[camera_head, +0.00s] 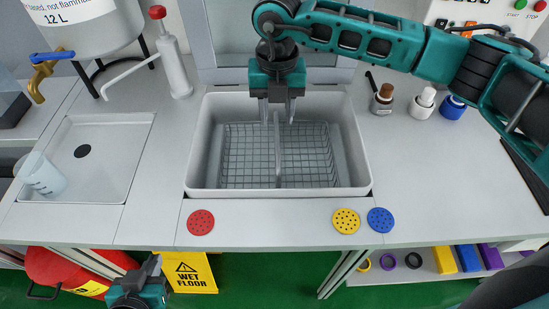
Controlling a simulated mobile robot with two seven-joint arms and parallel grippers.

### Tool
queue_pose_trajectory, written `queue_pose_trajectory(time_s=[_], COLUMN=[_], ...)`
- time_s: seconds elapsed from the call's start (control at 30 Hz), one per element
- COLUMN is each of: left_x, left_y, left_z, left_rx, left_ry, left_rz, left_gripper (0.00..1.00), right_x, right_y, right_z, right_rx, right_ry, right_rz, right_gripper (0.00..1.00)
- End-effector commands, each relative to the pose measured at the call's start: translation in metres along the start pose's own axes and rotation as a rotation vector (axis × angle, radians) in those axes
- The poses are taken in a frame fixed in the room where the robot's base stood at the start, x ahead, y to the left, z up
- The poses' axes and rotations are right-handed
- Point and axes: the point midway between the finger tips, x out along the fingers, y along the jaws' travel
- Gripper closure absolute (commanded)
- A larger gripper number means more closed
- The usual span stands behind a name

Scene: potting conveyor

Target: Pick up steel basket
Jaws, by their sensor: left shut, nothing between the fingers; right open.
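The steel basket (308,160) is a wire-mesh basket sitting inside the pale grey tub (196,150) in the middle of the worktop. A light upright bar or divider runs through its middle. My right gripper (278,118) points down over the tub's far side, open, its two fingers on either side of the line of that divider. I cannot tell whether the fingers touch the basket. My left gripper (150,268) is at the bottom left, in front of and below the worktop's front edge, shut and empty, far from the basket.
Red (200,222), yellow (346,221) and blue (380,220) perforated discs lie in front of the tub.

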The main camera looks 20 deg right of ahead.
Motion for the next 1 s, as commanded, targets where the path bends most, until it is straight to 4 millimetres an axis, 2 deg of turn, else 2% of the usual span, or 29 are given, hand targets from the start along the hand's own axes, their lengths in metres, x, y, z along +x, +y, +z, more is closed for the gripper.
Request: queue_pose_trajectory(time_s=[0.1,0.2,0.47,0.7,0.83,1.0], left_x=[-0.002,-0.002,-0.003,-0.004,-0.003,-0.001], left_y=[0.001,0.001,0.001,0.001,0.001,0.000], left_z=[0.002,0.003,0.003,0.001,-0.001,-0.004], left_rx=[-0.001,-0.001,-0.001,-0.001,0.000,0.001], left_ry=[-0.006,-0.009,-0.009,-0.008,-0.005,0.002], left_rz=[0.001,0.001,0.001,0.002,0.001,0.001], left_gripper=[1.00,1.00,1.00,1.00,1.00,1.00], right_x=[0.025,0.040,0.061,0.097,0.105,0.105], right_y=[0.000,0.000,0.000,-0.001,-0.001,-0.001], right_z=[-0.001,-0.001,-0.001,0.000,0.001,0.001], right_rx=[-0.001,0.000,-0.001,-0.001,-0.002,-0.002], right_ry=[0.004,0.003,0.003,0.003,0.001,0.000], right_rz=[-0.002,0.000,0.000,0.001,0.001,0.001], right_gripper=[0.60,0.60,0.60,0.60,0.60,0.60])
